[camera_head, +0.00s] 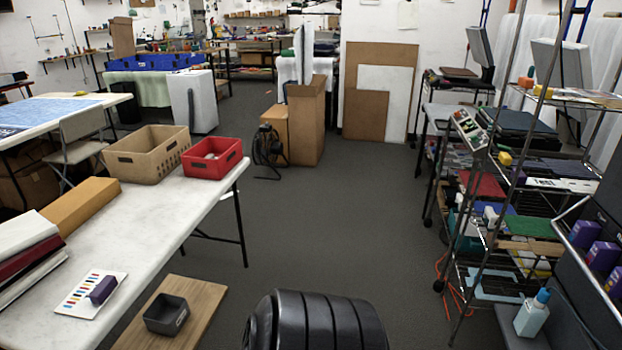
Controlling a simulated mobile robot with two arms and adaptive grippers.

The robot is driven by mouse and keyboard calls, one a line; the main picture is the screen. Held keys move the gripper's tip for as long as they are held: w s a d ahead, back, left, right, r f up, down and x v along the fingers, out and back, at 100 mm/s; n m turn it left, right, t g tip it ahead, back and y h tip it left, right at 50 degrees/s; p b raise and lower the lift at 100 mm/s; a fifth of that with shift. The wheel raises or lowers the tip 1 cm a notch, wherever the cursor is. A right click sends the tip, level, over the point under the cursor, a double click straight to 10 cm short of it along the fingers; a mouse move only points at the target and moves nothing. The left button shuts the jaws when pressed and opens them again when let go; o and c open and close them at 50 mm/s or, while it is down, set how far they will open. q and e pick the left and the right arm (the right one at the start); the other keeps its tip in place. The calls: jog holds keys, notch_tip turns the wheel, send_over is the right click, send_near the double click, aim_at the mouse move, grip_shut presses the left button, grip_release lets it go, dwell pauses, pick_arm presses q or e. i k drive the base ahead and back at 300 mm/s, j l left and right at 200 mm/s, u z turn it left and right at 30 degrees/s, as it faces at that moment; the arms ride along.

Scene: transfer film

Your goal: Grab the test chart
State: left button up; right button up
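The test chart (75,303) looks to be the white card with rows of small coloured patches. It lies flat on the white table (150,222) at the lower left, near the table's front edge. A small dark purple block (103,290) sits on the right part of the card and covers some of its patches. Neither of my grippers shows in the head view, so their place relative to the card cannot be seen.
A tan perforated basket (148,160) and a red bin (212,165) stand at the table's far end. A small grey bin (166,315) sits on a wooden board. Grey floor (320,235) is open between table and right-hand racks.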

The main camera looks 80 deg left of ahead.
aim_at(87, 299)
jog(key=u, duration=4.2)
